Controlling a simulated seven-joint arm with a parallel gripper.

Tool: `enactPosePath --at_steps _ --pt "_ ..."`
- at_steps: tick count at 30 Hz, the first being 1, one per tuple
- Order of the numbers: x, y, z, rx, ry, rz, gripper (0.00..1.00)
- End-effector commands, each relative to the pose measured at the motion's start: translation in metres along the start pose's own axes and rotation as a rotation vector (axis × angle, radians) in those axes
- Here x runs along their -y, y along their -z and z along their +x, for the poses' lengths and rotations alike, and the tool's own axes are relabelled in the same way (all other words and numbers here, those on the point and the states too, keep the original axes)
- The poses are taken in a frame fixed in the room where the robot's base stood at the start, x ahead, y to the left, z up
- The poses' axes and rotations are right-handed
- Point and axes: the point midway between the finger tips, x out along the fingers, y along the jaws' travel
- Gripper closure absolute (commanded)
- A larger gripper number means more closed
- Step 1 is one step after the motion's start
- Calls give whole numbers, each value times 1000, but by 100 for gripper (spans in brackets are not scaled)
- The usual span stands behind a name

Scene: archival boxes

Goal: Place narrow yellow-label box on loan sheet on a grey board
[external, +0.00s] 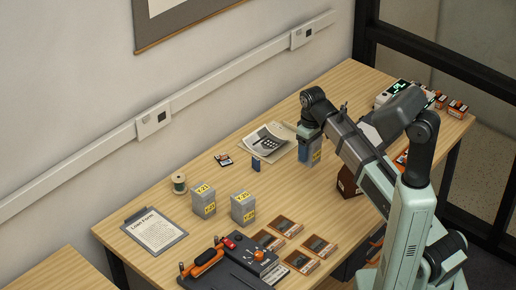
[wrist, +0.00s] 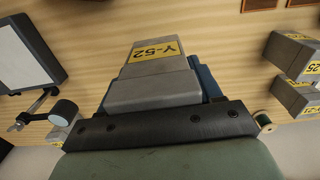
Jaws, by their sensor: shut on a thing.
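A grey box with a yellow label reading Y-52 (wrist: 158,75) is held in my gripper (external: 309,138). In the external view the held box (external: 316,157) is mostly hidden behind blue parts at the gripper. Its lower part is hidden in the wrist view by the dark gripper bar, so I cannot tell its clearance from the table. The loan sheet (external: 155,229) lies on a grey board (external: 172,241) at the table's left end, well away from my gripper. Two other grey yellow-label boxes (external: 204,203) (external: 243,211) stand between them.
A thread spool (external: 179,184) stands behind the grey boxes. Several framed cards (external: 285,226) and a black device with orange parts (external: 245,255) are near the front edge. A calculator picture on paper (external: 267,142) and a small blue item (external: 256,163) lie left of my gripper.

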Motion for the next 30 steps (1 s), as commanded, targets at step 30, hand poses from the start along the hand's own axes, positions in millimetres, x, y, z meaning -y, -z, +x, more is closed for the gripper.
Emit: enactPosePath --at_steps 30 --pt "201 167 -43 0 0 2 75"
